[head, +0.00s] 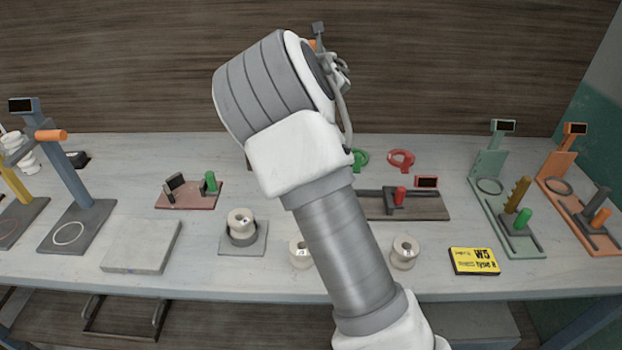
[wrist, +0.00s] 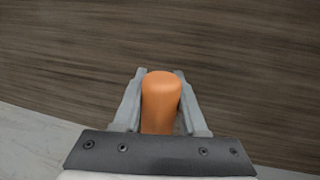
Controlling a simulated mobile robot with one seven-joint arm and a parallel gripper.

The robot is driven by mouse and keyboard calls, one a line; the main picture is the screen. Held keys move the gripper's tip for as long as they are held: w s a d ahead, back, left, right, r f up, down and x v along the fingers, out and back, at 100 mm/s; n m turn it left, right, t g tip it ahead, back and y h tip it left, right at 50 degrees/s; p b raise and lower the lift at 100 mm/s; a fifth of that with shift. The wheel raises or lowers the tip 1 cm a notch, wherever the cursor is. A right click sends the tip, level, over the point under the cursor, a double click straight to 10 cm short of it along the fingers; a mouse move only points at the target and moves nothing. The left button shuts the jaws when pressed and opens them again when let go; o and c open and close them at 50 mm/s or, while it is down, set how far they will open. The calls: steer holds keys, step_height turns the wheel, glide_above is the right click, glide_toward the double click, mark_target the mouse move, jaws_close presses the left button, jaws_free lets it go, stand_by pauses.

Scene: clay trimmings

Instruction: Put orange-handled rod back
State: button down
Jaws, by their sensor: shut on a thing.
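My gripper (wrist: 160,108) is shut on the orange handle (wrist: 160,95) of the rod. The handle stands between the two grey fingers in the wrist view, with dark wood grain behind it. In the head view my arm hides most of the gripper. A small bit of orange (head: 312,43) shows past the wrist, high above the bench against the wood wall. The rod's shaft cannot be made out. A blue-grey stand (head: 67,165) at the left has an orange cylinder across it. An orange stand (head: 558,170) at the far right has an orange knob.
A green stand (head: 487,165), a brown fixture (head: 430,206) with a red knob and a reddish plate (head: 188,199) stand on the bench. Pale spools, a grey slab (head: 142,246) and a yellow sign (head: 474,261) are nearer the front edge. Red and green rings lie behind.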

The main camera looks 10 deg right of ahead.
step_height(320, 180, down, 23)
steer(key=b, duration=1.3)
steer(key=shift+b, duration=0.3)
steer(key=shift+f+b, duration=0.25)
steer(key=shift+b, duration=0.25)
steer(key=shift+c, duration=2.3)
jaws_free()
